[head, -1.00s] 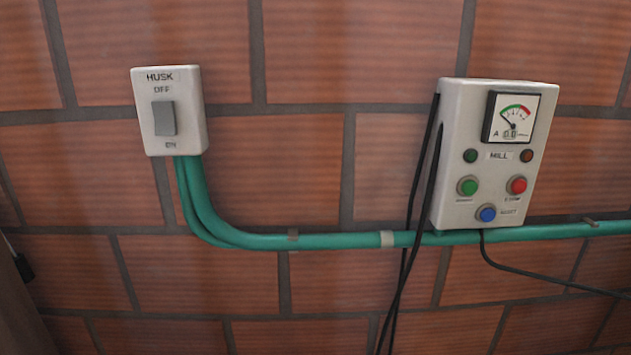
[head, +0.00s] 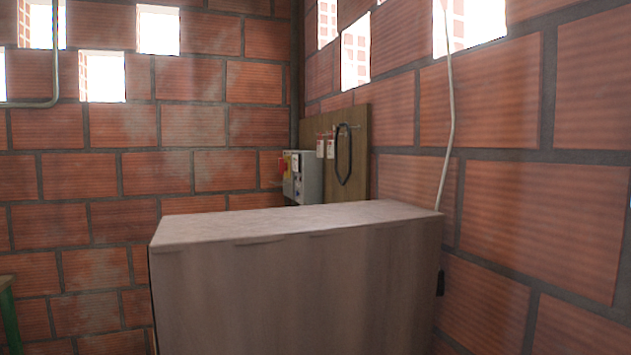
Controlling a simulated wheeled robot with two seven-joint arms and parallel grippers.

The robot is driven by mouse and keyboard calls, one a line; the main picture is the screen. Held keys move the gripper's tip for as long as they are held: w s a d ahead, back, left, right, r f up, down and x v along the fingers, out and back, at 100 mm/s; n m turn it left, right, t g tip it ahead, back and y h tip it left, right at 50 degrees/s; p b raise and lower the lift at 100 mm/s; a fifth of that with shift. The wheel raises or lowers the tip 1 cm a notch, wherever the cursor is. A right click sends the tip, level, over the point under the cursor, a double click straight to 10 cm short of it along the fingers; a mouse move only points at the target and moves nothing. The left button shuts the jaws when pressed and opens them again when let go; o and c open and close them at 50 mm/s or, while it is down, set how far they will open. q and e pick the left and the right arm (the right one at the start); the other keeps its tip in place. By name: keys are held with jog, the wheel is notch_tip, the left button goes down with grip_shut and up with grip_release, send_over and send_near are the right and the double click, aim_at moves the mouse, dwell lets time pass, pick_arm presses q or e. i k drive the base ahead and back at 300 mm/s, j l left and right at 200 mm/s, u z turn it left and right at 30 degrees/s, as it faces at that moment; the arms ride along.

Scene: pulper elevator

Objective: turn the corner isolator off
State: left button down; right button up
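In the head view a small grey box (head: 307,178) is mounted on the brick wall close to the corner. A red and yellow switch handle (head: 285,168) shows on its left-facing side, with small controls beside it. This looks like the corner isolator; the handle's position is too small to read. The box's lower part is partly hidden behind a large grey-brown cabinet. Neither of my grippers is in view.
The large cabinet (head: 300,290) with a flat top stands in front of the corner. A wooden board (head: 361,140) with hanging tags (head: 325,148) and a dark loop (head: 344,155) is beside the box. A pale cable (head: 450,120) runs down the right wall. Floor is not visible.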

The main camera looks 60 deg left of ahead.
aim_at(282, 164)
jog(key=u, duration=2.15)
jog(key=j+u, duration=0.9)
jog(key=i+j+u, duration=0.2)
jog(key=i+j, duration=0.3)
jog(key=i+j+u, duration=0.25)
jog(key=i, duration=0.4)
jog(key=i+l+z, duration=0.2)
jog(key=i+z, duration=0.6)
jog(key=i+j+z, duration=0.1)
jog(key=i+z, duration=0.3)
jog(key=i, duration=0.15)
jog(key=i+j+z, duration=0.25)
jog(key=i+z, duration=0.15)
jog(key=i+l+z, duration=0.1)
jog(key=i, duration=0.45)
jog(key=i+l+z, duration=0.1)
jog(key=i+l, duration=0.2)
jog(key=i, duration=0.25)
jog(key=i+l+z, duration=0.1)
jog(key=i, duration=0.45)
